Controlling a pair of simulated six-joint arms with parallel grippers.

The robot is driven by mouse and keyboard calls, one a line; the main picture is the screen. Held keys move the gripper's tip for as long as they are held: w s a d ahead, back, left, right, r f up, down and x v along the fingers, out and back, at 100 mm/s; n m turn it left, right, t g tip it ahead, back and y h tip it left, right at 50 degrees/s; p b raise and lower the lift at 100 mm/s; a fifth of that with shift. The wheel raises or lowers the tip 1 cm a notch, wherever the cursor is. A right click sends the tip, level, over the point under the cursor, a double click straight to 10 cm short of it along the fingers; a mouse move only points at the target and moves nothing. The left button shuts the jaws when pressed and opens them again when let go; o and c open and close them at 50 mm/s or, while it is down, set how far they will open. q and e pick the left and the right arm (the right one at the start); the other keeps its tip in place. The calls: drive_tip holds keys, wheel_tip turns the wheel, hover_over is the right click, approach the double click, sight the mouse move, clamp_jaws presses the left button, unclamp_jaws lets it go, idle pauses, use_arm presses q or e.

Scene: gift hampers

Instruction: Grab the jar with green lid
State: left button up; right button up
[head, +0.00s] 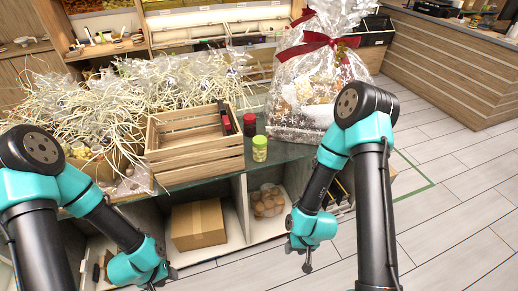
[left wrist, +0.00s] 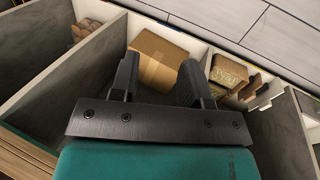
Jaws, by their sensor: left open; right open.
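The jar with the green lid (head: 260,148) stands upright on the glass counter top, just right of the wooden crate, in the head view. My left gripper (head: 165,276) is low in front of the counter, left of the jar and below it, apart from it. In the left wrist view its two black fingers (left wrist: 158,78) are spread and empty. My right gripper (head: 307,266) hangs low to the right, in front of the shelves, touching nothing that I can see; its fingers show small. The jar is not in the left wrist view.
The slatted wooden crate (head: 195,140) stands beside a jar with a red lid (head: 249,124). A wrapped hamper with a red bow (head: 318,85) is at the back right. Straw filling (head: 90,110) covers the left. A cardboard box (head: 198,224) sits on the shelf below.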

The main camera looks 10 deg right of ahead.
use_arm(q)
drive_tip(key=shift+o, duration=0.4)
drive_tip(key=o, duration=1)
